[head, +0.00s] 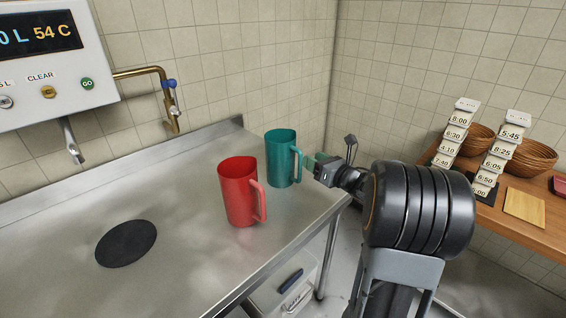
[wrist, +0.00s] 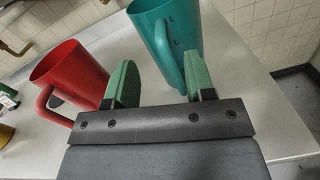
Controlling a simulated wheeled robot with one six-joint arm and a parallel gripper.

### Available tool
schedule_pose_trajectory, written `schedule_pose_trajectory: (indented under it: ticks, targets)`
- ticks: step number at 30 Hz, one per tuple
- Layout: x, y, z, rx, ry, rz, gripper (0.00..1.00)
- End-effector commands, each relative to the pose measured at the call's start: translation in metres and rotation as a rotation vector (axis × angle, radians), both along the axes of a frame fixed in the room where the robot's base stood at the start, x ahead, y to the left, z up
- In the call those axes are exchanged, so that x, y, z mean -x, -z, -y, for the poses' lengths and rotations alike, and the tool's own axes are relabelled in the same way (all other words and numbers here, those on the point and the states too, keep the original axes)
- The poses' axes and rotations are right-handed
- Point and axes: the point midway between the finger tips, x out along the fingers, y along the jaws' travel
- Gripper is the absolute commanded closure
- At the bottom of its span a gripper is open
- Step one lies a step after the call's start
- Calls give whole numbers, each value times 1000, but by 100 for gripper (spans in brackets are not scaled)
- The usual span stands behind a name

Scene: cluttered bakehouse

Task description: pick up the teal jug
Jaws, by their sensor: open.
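The teal jug (head: 279,160) stands upright on the steel counter near its back right corner, with its handle (head: 297,163) facing right toward my gripper. My gripper (head: 314,164) is open, just right of the handle in the head view. In the wrist view the teal jug (wrist: 176,30) is beyond the fingers, at the upper middle. Its handle (wrist: 166,54) lies between the two green fingertips (wrist: 160,75) as seen there, closer to the right one. I cannot tell whether the handle is touched. Nothing is held.
A red jug (head: 240,192) stands left of the teal jug, close to the left finger in the wrist view (wrist: 69,75). A black round mat (head: 126,243) lies on the steel counter (head: 185,200). A wooden shelf (head: 485,215) with baskets and time cards is at the right.

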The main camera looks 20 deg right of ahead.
Motion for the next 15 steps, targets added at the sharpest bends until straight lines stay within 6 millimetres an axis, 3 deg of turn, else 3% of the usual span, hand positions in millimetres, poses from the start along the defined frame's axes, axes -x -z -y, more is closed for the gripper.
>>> schedule_pose_trajectory:
  ticks: [15]
  targets:
    - [-46,-2,-17,-4,0,-3,50]
